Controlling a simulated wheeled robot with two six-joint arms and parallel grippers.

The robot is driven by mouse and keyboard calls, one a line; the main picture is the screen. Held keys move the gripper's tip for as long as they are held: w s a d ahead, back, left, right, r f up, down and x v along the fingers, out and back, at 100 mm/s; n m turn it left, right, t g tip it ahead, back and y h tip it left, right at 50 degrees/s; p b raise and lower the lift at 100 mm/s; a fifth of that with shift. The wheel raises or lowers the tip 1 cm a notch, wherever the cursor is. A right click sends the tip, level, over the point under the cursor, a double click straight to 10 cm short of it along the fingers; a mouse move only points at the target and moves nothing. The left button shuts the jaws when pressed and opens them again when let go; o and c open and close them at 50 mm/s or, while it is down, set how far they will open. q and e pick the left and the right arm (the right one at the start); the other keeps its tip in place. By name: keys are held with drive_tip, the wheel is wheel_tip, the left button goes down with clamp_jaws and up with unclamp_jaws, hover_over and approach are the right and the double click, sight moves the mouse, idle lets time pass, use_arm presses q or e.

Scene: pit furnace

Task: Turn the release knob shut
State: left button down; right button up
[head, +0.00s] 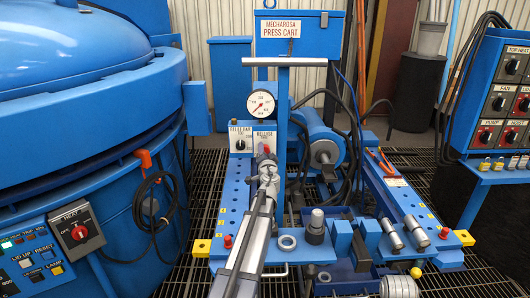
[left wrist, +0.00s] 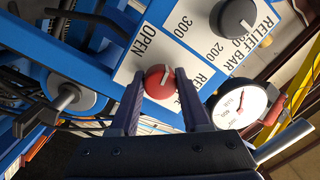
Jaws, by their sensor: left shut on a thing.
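The red release knob (head: 266,149) sits on the white panel below the gauge on the blue press cart. In the left wrist view the knob (left wrist: 158,81) lies between my two fingers, with a white pointer line set aslant on its face. The word OPEN is printed beside it; the other label by the knob is partly hidden. My left gripper (head: 265,157) reaches up to the panel and is shut on the knob; it also shows in the left wrist view (left wrist: 158,84). My right gripper is not in view.
A pressure gauge (head: 261,103) stands just above the knob. The black relief knob (head: 240,145) is close on its left. A large blue furnace (head: 90,110) fills the left side, and a control cabinet (head: 508,95) stands at right.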

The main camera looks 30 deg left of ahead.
use_arm(q)
drive_tip(key=m, duration=0.4)
drive_tip(key=shift+m, duration=0.4)
drive_tip(key=m+b, duration=0.1)
drive_tip(key=m, duration=0.4)
drive_tip(key=shift+m+t, duration=0.3)
drive_tip(key=shift+t, duration=0.1)
drive_tip(key=m, duration=0.5)
drive_tip(key=shift+m+h, duration=0.3)
drive_tip(key=shift+m, duration=2.4)
drive_tip(key=shift+c, duration=2)
unclamp_jaws()
